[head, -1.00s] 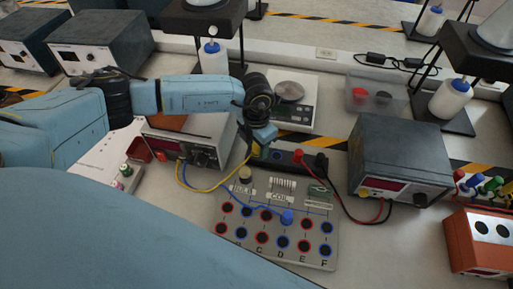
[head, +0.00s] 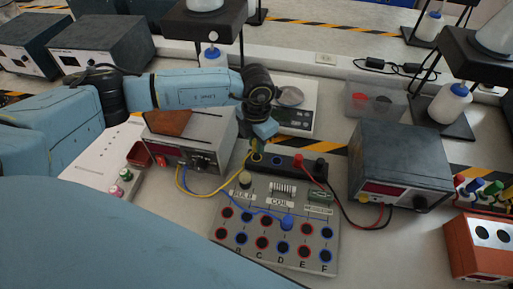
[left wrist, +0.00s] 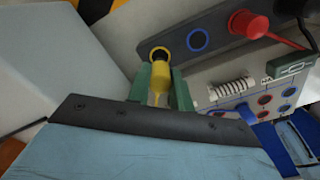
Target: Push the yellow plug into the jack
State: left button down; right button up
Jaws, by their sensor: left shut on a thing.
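The yellow plug (left wrist: 161,69) is between the green fingers of my left gripper (left wrist: 161,88), which is shut on it. The yellow-ringed jack (left wrist: 159,50) is at the near end of the dark strip (left wrist: 228,25) in the left wrist view. The plug's front end is at the jack opening, in line or nearly so; I cannot tell whether any of it is inside. In the head view my left gripper (head: 259,140) is above the left end of the strip, and the jack (head: 256,157) shows just below it. My right gripper is not in view.
A blue-ringed jack (head: 277,160) and a red plug (head: 298,163) are farther along the strip. A grey panel (head: 228,253) with red and blue sockets and a blue plug (head: 287,222) lies in front. Power supplies stand left (head: 199,135) and right (head: 400,165).

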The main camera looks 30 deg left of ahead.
pick_arm(q)
notch_tip(320, 180, up, 6)
jog(key=shift+r, duration=0.2)
jog(key=s+d+p, duration=0.1)
jog(key=s+d, duration=0.3)
jog(key=s, duration=0.3)
jog(key=s+d+f+m, duration=0.1)
jog(key=s+d, duration=0.3)
jog(key=s, duration=0.3)
jog(key=s+d+p, duration=0.1)
jog(key=s+d, duration=0.4)
jog(key=s, duration=0.3)
jog(key=f+b, duration=0.4)
jog(key=shift+w+a+f+b, duration=0.35)
jog(key=shift+a+f+b, duration=0.05)
jog(key=shift+f+b, duration=0.9)
jog(key=shift+f+b, duration=0.1)
jog(key=shift+b, duration=0.3)
jog(key=shift+f+b, duration=1.1)
jog(key=shift+b, duration=0.1)
dwell(0.4)
